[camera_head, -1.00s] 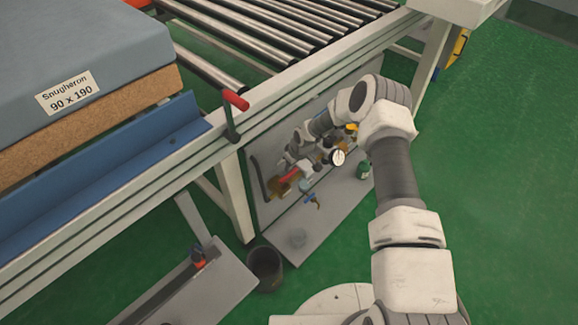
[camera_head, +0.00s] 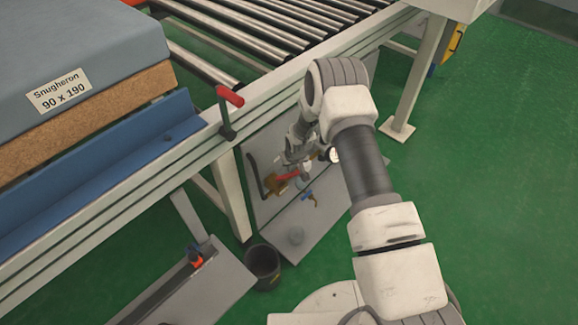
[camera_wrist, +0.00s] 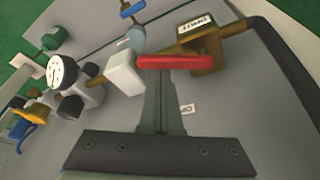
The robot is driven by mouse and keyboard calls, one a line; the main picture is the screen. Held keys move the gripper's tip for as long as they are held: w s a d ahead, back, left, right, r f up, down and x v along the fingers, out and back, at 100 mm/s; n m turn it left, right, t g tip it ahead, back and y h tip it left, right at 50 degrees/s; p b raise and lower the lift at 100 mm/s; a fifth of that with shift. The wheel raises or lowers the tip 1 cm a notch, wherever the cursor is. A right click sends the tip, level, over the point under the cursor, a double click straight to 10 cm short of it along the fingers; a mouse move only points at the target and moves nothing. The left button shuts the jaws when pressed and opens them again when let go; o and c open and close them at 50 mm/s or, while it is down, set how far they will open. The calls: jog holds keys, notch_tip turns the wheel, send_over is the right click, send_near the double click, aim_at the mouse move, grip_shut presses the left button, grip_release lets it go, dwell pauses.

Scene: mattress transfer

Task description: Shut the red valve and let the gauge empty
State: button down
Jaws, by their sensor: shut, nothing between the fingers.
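The red valve's lever (camera_wrist: 175,62) lies nearly level across the wrist view, beside a brass body (camera_wrist: 207,50). In the head view the red lever (camera_head: 288,174) is small and low on the grey panel. My gripper (camera_wrist: 161,82) is shut and empty, its fingertips at the lever's left half; I cannot tell whether they touch it. It also shows in the head view (camera_head: 291,160), over the valve. The round white gauge (camera_wrist: 62,71) is at left in the wrist view; its reading is too small to tell. In the head view the gauge (camera_head: 334,155) is partly hidden by my arm.
A blue-handled tap (camera_wrist: 132,9) and a yellow-and-blue fitting (camera_wrist: 33,124) are near the valve. A white block (camera_wrist: 125,72) sits between gauge and lever. The roller conveyor's frame (camera_head: 300,75) overhangs the panel. A dark bucket (camera_head: 263,266) stands on the floor.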

jog(key=s+m+h, duration=0.1)
jog(key=m, duration=0.2)
jog(key=s+m+h+b, duration=0.1)
jog(key=s+m, duration=0.1)
jog(key=m, duration=0.2)
jog(key=s+m+h+b, duration=0.1)
jog(key=s+m, duration=0.1)
jog(key=m, duration=0.1)
jog(key=shift+s+g, duration=0.15)
jog(key=shift+g, duration=0.25)
jog(key=shift+s, duration=0.1)
jog(key=shift+d, duration=0.1)
dwell(0.5)
jog(key=shift+s+d, duration=0.35)
jog(key=shift+d, duration=0.25)
jog(key=shift+r, duration=0.1)
